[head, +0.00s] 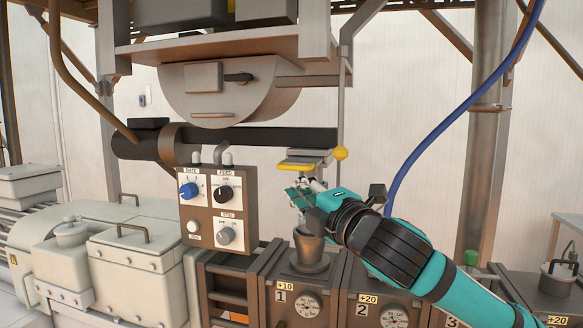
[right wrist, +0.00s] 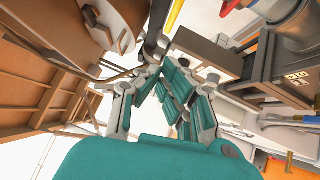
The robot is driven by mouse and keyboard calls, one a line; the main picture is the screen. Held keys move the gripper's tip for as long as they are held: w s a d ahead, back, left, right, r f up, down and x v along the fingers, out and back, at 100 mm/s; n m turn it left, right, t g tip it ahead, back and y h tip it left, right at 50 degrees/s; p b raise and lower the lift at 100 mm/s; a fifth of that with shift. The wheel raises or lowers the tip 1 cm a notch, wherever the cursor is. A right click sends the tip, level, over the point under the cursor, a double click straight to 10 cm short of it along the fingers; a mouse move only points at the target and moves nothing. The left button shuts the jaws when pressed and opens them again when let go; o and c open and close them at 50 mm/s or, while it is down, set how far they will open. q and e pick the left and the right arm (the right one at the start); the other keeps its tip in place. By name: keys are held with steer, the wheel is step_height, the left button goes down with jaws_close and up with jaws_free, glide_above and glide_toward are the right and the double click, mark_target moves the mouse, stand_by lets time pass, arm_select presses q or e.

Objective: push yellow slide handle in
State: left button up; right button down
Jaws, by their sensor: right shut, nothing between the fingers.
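The yellow slide handle shows in the head view as a flat slide with a yellow edge (head: 296,167) and a round yellow knob (head: 340,153) on its right end. It sits above the dark feed funnel (head: 309,246). My teal right gripper (head: 297,192) is shut and empty, just below the slide and above the funnel. In the right wrist view its fingers (right wrist: 155,48) are together, with a yellow rod-like part (right wrist: 175,14) beyond them. I cannot tell whether the gripper touches the slide. My left gripper is not in view.
A brown control box (head: 217,208) with knobs stands left of the gripper. A large grey drum (head: 225,90) hangs above. A blue hose (head: 430,131) and a metal post (head: 483,130) stand to the right.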

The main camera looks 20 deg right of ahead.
mark_target(280, 167)
steer(key=w+p, duration=0.1)
steer(key=w, duration=0.2)
steer(key=w+r+p, duration=0.1)
steer(key=w, duration=0.1)
steer(key=w+d+p, duration=0.1)
steer(key=w, duration=0.2)
steer(key=shift+w+r+p, duration=0.2)
steer(key=shift+w+p, duration=0.1)
steer(key=shift+p, duration=0.1)
steer(key=shift+a, duration=0.1)
